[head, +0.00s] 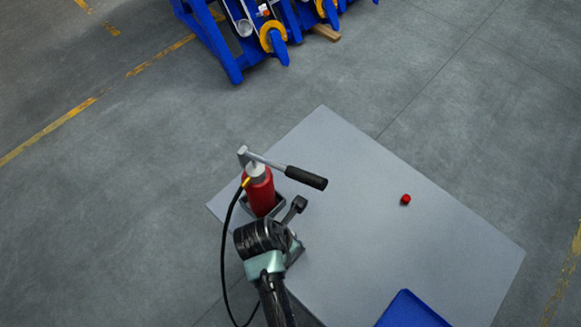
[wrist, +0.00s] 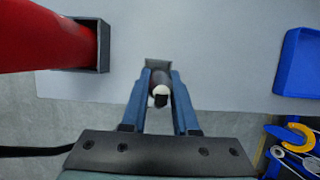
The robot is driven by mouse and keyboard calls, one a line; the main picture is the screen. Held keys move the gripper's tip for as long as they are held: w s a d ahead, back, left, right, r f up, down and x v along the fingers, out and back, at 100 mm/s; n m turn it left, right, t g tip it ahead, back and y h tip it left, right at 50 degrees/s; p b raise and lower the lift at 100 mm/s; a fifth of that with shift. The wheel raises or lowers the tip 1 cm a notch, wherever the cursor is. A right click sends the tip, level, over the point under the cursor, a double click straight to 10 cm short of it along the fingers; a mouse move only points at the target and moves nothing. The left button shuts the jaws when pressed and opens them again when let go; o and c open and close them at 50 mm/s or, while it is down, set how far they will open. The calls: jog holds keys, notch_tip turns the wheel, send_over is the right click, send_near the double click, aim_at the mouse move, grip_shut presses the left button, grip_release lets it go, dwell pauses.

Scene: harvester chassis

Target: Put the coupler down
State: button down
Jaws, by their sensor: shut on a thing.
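In the wrist view the coupler (wrist: 161,91) is a short dark cylinder with a white ring and a dark end. My gripper (wrist: 158,76) is shut on it, with one blue finger on each side. The gap between the coupler and the grey table (wrist: 210,45) cannot be judged. In the head view my wrist hides the fingers and the coupler. The table (head: 360,235) lies below and to the right of my arm there.
A red pump (head: 260,190) with a black-handled lever stands in a dark tray close to my gripper. A black hose (head: 223,245) hangs left. A small red cap (head: 405,199) and a blue bin (head: 410,312) are on the table's right. The table's middle is clear.

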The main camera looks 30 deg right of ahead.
notch_tip(320, 180, down, 8)
jog(key=shift+w+f+b, duration=0.1)
jog(key=shift+f+b, duration=0.1)
jog(key=shift+b, duration=0.2)
